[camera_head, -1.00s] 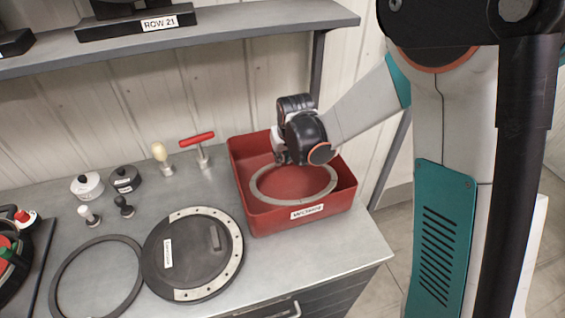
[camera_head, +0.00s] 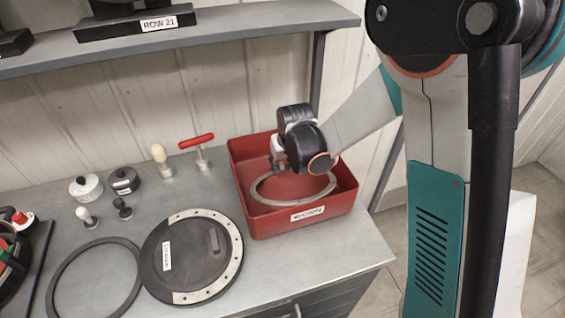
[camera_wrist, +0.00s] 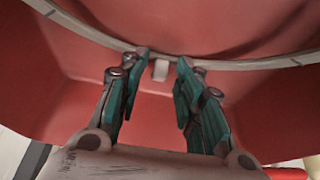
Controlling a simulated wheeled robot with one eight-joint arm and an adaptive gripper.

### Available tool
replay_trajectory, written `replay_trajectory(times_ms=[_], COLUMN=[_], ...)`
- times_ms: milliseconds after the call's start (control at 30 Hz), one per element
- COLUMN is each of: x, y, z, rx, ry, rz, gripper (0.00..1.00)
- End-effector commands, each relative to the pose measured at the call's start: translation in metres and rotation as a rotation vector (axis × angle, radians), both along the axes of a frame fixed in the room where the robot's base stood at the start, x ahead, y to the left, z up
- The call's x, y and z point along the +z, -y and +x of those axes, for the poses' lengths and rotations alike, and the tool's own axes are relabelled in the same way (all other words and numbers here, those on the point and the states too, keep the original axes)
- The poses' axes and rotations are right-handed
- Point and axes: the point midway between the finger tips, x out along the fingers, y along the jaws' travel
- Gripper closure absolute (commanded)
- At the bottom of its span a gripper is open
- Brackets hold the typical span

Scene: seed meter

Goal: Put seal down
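A pale grey ring seal (camera_head: 262,198) lies inside the red bin (camera_head: 250,222), looking nearly flat near its floor. In the wrist view its pale rim (camera_wrist: 245,68) arcs across just beyond my fingertips, with a small pale tab (camera_wrist: 160,70) between them. My gripper (camera_head: 279,166) is down in the bin at the seal's far left edge. In the wrist view my gripper (camera_wrist: 162,66) has its teal fingers apart, with a gap on each side of the tab. A darker ring (camera_head: 62,272) lies flat on the bench at the left.
A round dark cover (camera_head: 185,255) with a pale flange lies left of the bin. Behind it stand a red T-handle tool (camera_head: 200,148), a pale-knobbed tool (camera_head: 162,160) and small white and black pots. A shelf (camera_head: 230,38) runs above. Bare bench shows before the bin.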

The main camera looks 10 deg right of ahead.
Motion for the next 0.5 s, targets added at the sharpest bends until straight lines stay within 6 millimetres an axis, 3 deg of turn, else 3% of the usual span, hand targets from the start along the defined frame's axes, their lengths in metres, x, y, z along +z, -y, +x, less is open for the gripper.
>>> replay_trajectory(times_ms=[500], x=[0.086], y=[0.007], z=[-0.034], rx=[0.0], ry=[0.0], rz=[0.0], gripper=[0.67])
